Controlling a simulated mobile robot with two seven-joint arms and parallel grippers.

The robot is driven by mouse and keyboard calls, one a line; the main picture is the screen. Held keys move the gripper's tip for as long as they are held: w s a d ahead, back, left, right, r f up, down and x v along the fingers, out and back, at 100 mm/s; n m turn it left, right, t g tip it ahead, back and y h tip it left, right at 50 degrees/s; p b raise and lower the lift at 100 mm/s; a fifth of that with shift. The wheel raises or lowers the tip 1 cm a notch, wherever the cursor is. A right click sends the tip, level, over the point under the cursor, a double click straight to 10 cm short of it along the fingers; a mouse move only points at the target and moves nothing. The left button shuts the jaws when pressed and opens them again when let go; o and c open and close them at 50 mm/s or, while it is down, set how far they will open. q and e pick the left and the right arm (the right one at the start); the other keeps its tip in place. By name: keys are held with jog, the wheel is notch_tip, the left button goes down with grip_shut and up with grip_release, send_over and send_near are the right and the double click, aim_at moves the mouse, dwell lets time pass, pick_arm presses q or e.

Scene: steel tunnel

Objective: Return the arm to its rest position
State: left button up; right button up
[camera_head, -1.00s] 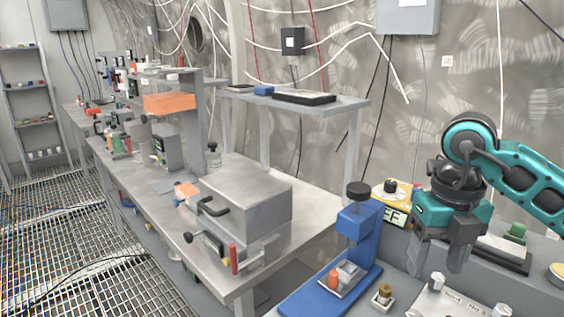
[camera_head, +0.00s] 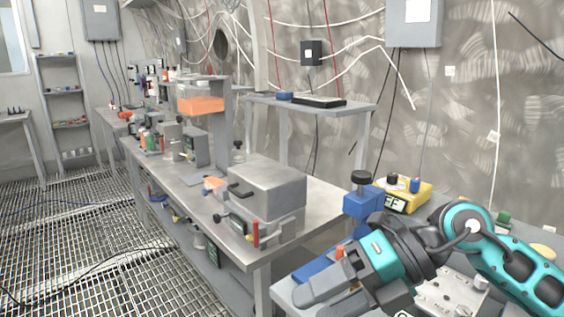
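My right arm, teal and dark grey, comes in from the right edge. Its gripper (camera_head: 325,297) points to the lower left over the front bench, near the bottom of the view. The two grey fingers look apart, seen from the side and partly overlapping, with nothing visible between them. The gripper and forearm cover part of a blue press-like device (camera_head: 363,200) and its base. My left arm is not in view.
A yellow meter (camera_head: 410,194) stands behind my arm. A white panel with knobs (camera_head: 455,293) lies under it. A steel bench (camera_head: 330,198) with a grey metal box (camera_head: 267,190) stands to the left. The grated floor (camera_head: 90,240) is clear at left.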

jog(key=s+a+r+m+y, duration=0.1)
jog(key=a+r+y, duration=0.4)
jog(key=y, duration=0.1)
jog(key=w+d+r+m+t+h, duration=0.2)
jog(key=w+d+m+t, duration=0.15)
jog(key=m+t, duration=0.65)
jog(key=w+d+r+m+t+h, duration=0.1)
jog(key=w+d+r+m+t, duration=0.3)
jog(key=m+t, duration=0.6)
jog(key=s+d+f+m+g+h, duration=0.1)
jog(key=d+f+m+h, duration=0.4)
jog(key=f+m+h, duration=0.25)
jog(key=d+f+m+g+h, duration=0.2)
jog(key=d+f+m+h, duration=0.45)
jog(key=f, duration=0.25)
jog(key=s+d+f+m+g, duration=0.1)
jog(key=s+f+m+g, duration=0.1)
jog(key=s+f+g, duration=1.45)
jog(key=w+a+f+t+y, duration=0.1)
jog(key=w+a+f+t, duration=0.2)
jog(key=f+t, duration=0.6)
jog(key=shift+w+f+n+t+p, duration=0.2)
jog(key=shift+n+t+p, duration=0.25)
jog(key=shift+t, duration=0.7)
